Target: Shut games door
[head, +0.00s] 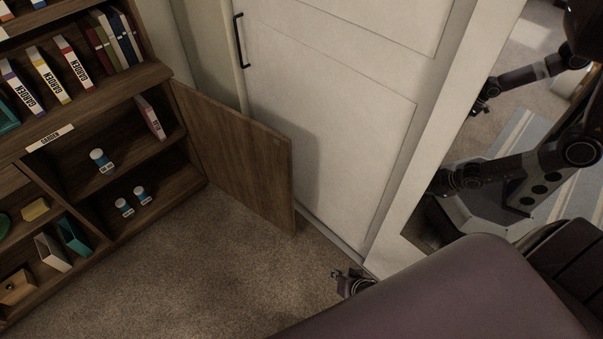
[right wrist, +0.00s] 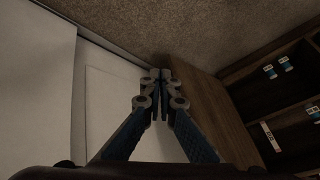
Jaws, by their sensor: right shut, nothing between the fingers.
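The open wooden door (head: 235,155) stands swung out from the right side of the shelf unit (head: 190,182), in front of a white door. No label shows on its visible face. My right gripper (head: 350,283) is low at the lower right, apart from the wooden door's free edge and partly hidden by a purple surface. In the right wrist view its fingers (right wrist: 160,76) are shut and empty, with the wooden door (right wrist: 205,100) just right of them. My left gripper is not directly visible.
A white door (head: 330,120) with a black handle (head: 241,41) is behind the wooden door. A mirror (head: 510,110) at right reflects my arms. Carpet (head: 220,270) is clear before the shelves. A smooth purple surface (head: 450,290) fills the lower right.

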